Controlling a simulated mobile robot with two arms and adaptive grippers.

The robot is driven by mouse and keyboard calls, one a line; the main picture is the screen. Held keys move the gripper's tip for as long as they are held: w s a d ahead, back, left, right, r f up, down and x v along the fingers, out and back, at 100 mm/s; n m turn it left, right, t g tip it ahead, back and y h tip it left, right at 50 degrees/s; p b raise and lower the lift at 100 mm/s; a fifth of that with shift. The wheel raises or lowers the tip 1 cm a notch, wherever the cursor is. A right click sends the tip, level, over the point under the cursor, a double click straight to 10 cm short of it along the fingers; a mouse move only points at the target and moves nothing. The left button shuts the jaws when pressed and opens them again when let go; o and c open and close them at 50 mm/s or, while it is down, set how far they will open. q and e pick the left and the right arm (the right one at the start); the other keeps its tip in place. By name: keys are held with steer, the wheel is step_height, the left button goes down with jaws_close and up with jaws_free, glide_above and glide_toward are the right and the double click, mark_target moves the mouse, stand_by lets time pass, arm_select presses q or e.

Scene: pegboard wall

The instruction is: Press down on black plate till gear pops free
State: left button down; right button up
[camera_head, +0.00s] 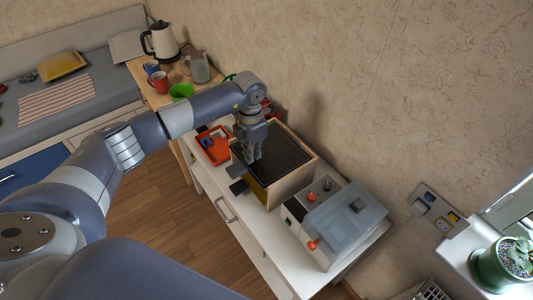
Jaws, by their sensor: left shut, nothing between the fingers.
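A wooden box (291,184) with a large dark top surface (285,150) stands on the white cabinet. A small black plate (238,187) sticks out low at the box's front left side. I cannot tell which of these two dark surfaces is the task's plate. My left gripper (250,160) points down at the box's left edge, above and slightly right of the small black plate. Its fingers are shut and empty. Whether the fingertips touch the box is not clear. No gear can be made out. My right gripper is not in view.
An orange tray (212,146) stands left of the box. A grey machine with a translucent lid (345,222) and orange knobs stands to its right. Farther back are a green bowl (181,91), a red mug (159,82) and a kettle (161,41). The wall rises close behind.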

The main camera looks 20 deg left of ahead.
arm_select(q)
steer(key=shift+r+p, duration=1.4)
steer(key=shift+r, duration=1.55)
